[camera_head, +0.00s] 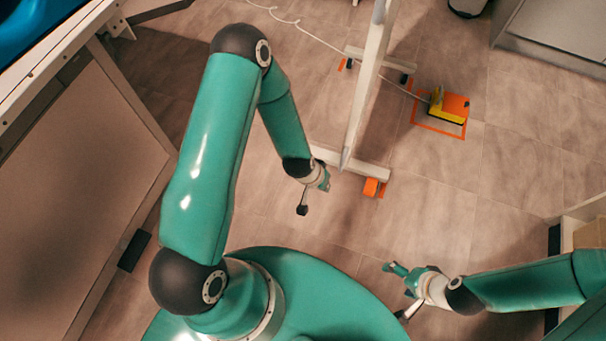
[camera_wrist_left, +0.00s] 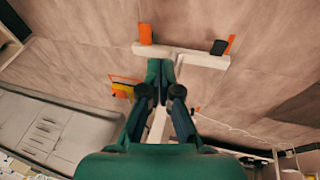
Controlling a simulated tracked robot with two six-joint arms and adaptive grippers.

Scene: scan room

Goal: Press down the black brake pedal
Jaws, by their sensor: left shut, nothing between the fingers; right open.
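A white stand (camera_head: 370,75) has two foot bars on the floor. In the left wrist view, a black brake pedal (camera_wrist_left: 218,47) sits at the right end of the near foot bar (camera_wrist_left: 185,58), beside an orange mark. In the head view, my left arm hides that end. The far bar has dark pieces at its ends, including one at the right (camera_head: 405,78). My left gripper (camera_head: 324,181) is shut and empty near the near bar; its fingers (camera_wrist_left: 163,80) point toward the bar. Contact cannot be told. My right gripper (camera_head: 397,276) is open and empty, low at the right.
An orange block (camera_head: 372,187) sits at the near bar's other end. A yellow-and-orange foot switch (camera_head: 450,107) lies in an orange floor outline, with a pale cable (camera_head: 310,30) nearby. A large panelled unit (camera_head: 80,180) stands at left. The floor between stand and right gripper is clear.

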